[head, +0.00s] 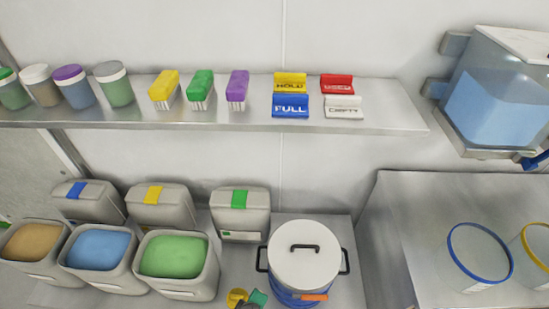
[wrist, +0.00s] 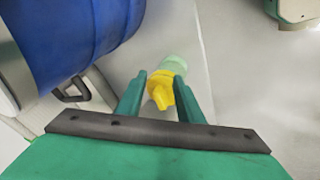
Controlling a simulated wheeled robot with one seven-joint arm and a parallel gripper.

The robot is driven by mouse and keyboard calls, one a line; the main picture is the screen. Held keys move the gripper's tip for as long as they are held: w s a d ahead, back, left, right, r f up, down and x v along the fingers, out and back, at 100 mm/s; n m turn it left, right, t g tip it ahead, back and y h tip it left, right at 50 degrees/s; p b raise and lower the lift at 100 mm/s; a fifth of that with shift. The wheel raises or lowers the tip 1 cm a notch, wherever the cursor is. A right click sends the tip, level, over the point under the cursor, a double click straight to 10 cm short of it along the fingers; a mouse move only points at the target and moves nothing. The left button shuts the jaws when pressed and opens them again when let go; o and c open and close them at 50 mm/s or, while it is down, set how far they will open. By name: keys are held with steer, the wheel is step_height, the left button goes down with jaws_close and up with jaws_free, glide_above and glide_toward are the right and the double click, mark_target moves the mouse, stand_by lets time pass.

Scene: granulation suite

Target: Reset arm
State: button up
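My gripper (wrist: 160,88) has green fingers that stand apart in the wrist view. A small yellow piece (wrist: 160,92) shows in the gap between them, with a pale green part (wrist: 173,65) just beyond. Whether the fingers touch the yellow piece is not clear. In the head view, my gripper's green part (head: 258,298) shows at the bottom edge, left of the lidded pot, next to a yellow piece (head: 237,297). The rest of my arm is cut off there.
A lidded pot (head: 304,254) stands on the lower bench; a blue drum-like wall (wrist: 75,40) is close at left in the wrist view. Bins of brown (head: 32,241), blue (head: 99,249) and green (head: 172,255) powder stand left. A shelf (head: 215,118) runs above. A side bench (head: 420,215) is right.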

steer(key=s+d+r+m+t, duration=0.6)
steer(key=s, duration=0.3)
steer(key=s+d+r+m+t, duration=0.1)
steer(key=s+r+m+t, duration=0.1)
steer(key=r, duration=0.7)
steer(key=s+d+r+m+t+h, duration=0.1)
steer(key=s+r+m+t, duration=0.2)
steer(key=s+r, duration=0.3)
step_height(320, 180, up, 3)
steer(key=shift+m, duration=0.5)
steer(key=shift+d, duration=0.1)
